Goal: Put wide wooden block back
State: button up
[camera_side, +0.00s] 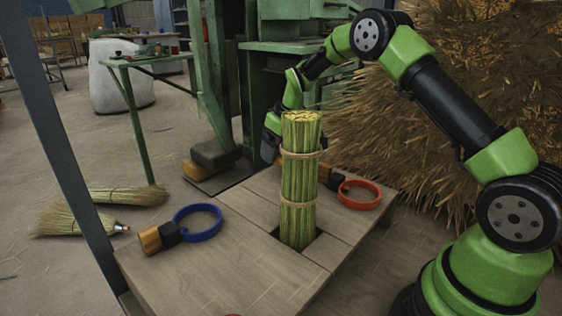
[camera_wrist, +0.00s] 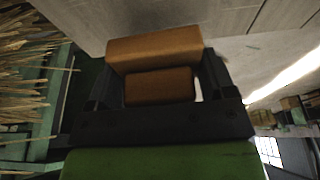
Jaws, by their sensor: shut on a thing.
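The wide wooden block (camera_wrist: 155,47) is orange-brown and is seen close up in the wrist view. A narrower wooden part (camera_wrist: 158,86) of the same colour sits between the two black fingers of my gripper (camera_wrist: 160,70). My gripper is shut on this narrower part, and the wide part lies beyond the fingertips. In the side view my gripper (camera_side: 270,147) is behind and left of the upright straw bundle (camera_side: 299,185), which hides much of it. The block is mostly hidden there, and I cannot tell whether it touches the table.
The bundle stands in a square opening in the wooden table (camera_side: 215,265). A blue ring (camera_side: 197,223) with a wooden-ended black tool lies at left. A red ring (camera_side: 360,195) lies at right. Green machinery (camera_side: 225,80) stands behind; a straw heap (camera_side: 450,90) is at back right.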

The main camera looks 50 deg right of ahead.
aim_at(280, 172)
jog(key=shift+f, duration=1.75)
jog(key=shift+f, duration=0.2)
jog(key=shift+f, duration=0.5)
jog(key=o, duration=0.8)
jog(key=shift+s, duration=0.1)
jog(key=shift+a, duration=0.15)
jog(key=shift+r, duration=0.45)
jog(key=v, duration=1.2)
jog(key=shift+r, duration=0.25)
